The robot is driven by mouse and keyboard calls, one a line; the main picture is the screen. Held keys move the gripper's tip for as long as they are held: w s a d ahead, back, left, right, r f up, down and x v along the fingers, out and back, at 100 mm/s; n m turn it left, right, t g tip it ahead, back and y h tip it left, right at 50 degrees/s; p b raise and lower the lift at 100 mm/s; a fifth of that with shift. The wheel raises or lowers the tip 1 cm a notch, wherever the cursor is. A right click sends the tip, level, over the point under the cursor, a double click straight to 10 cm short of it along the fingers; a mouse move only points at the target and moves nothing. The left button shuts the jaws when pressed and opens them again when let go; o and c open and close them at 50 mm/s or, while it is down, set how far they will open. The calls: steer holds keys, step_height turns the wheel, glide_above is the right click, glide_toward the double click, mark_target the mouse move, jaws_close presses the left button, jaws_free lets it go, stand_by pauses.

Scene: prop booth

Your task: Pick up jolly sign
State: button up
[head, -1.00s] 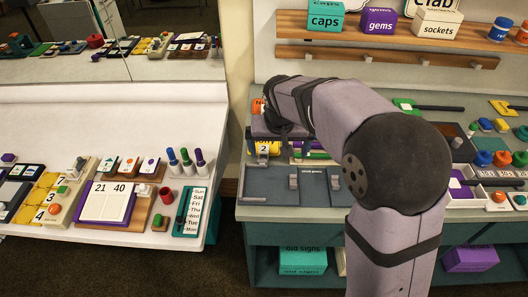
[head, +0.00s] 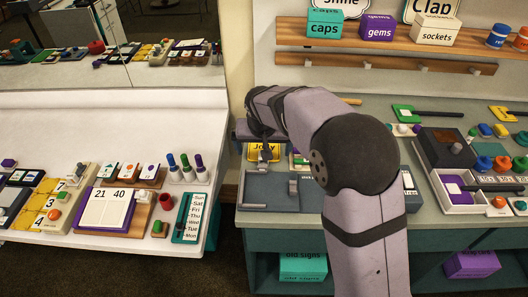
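The jolly sign (head: 264,149) is a yellow plate with dark lettering that reads "Jolly", in the head view. It is at the back left of the right-hand counter, behind a grey-blue panel (head: 268,190). A grey upright piece stands in front of part of its lettering. My arm reaches over the counter from the right, and my gripper (head: 260,134) is at its far end, just above the sign. The fingers are too small and hidden to make out. I cannot tell whether they touch the sign.
A dark box and trays (head: 440,149) crowd the counter's right. A gap separates the left table (head: 60,120).

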steer(key=shift+p+x, duration=0.5)
steer(key=shift+x, duration=1.6)
steer(key=shift+r, duration=0.1)
steer(key=c, duration=1)
steer(key=shift+c, duration=0.2)
step_height(320, 180, up, 10)
steer(key=b, duration=0.1)
steer(key=s+d+n+g+y+p, duration=0.1)
steer(key=s+n+g+y+p, duration=0.1)
steer(key=s+n+p, duration=0.3)
steer(key=s+d+n+g+y+p, duration=0.2)
steer(key=s+n+p, duration=0.4)
steer(key=n, duration=0.7)
steer(key=shift+s+d+f+g+y+p, duration=0.2)
steer(key=shift+d+f+g+y+p, duration=0.1)
steer(key=shift+f+p, duration=0.15)
